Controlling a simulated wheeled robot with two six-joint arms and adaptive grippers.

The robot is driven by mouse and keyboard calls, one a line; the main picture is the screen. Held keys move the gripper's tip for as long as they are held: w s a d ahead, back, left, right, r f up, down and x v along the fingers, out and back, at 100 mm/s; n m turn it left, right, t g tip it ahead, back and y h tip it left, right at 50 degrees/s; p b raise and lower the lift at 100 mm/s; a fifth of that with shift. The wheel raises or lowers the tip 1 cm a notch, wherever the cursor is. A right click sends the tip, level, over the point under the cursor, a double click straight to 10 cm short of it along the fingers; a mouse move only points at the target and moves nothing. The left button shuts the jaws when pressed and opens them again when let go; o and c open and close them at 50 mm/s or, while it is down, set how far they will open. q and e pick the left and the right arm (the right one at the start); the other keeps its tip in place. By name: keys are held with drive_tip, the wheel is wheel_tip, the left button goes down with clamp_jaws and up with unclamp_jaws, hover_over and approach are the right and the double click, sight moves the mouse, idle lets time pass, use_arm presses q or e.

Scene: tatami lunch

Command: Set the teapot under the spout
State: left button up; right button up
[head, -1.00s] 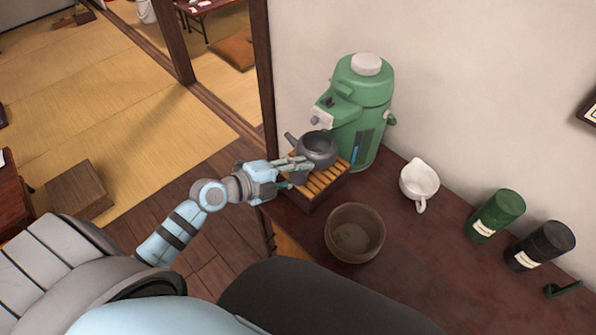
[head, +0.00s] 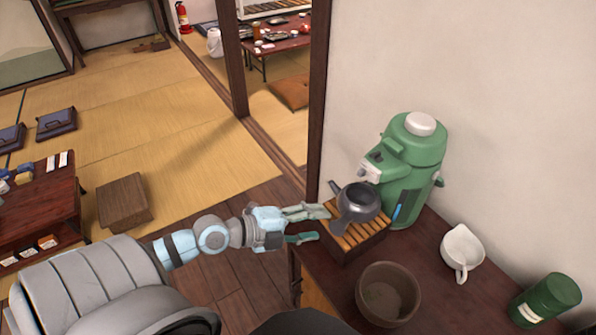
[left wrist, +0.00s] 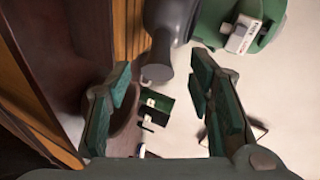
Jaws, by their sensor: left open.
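The dark grey teapot (head: 359,203) stands upright on a slatted wooden stand (head: 369,241), in front of the green dispenser (head: 414,158). The dispenser's pale spout (head: 369,173) is just above and beside the teapot in the head view; I cannot tell whether it lines up exactly with the teapot's opening. My left gripper (head: 311,224) is open and empty, left of the teapot and apart from it. In the left wrist view the teapot's handle (left wrist: 158,62) points toward the gap between the open fingers (left wrist: 165,90). My right gripper is out of view.
A brown bowl (head: 388,293) stands in front of the stand on the dark counter (head: 435,268). A white pitcher (head: 461,250) and a green canister (head: 546,300) are to the right. A wooden post (head: 317,100) rises behind the counter's left end.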

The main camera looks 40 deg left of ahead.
use_arm(q)
drive_tip(key=v, duration=0.4)
drive_tip(key=shift+s+a+r+p, duration=0.2)
drive_tip(key=shift+s+p, duration=0.15)
drive_tip(key=s+a+f+n+g+y, duration=0.1)
drive_tip(key=s+a+f+n+y, duration=0.1)
drive_tip(key=a+f+n+y, duration=0.9)
drive_tip(key=s+a+f+n+g+h, duration=0.1)
drive_tip(key=s+a+f, duration=0.15)
drive_tip(key=f, duration=0.55)
drive_tip(key=s+a+f+n+g+h, duration=0.1)
drive_tip(key=s+a+f+g+h, duration=0.1)
drive_tip(key=s+f, duration=0.35)
drive_tip(key=s+d+f+n+g, duration=0.6)
drive_tip(key=s+d+f+n, duration=0.2)
drive_tip(key=s+d+f, duration=0.7)
drive_tip(key=s+f, duration=0.3)
drive_tip(key=s, duration=0.1)
drive_tip(key=shift+d+f+g, duration=0.4)
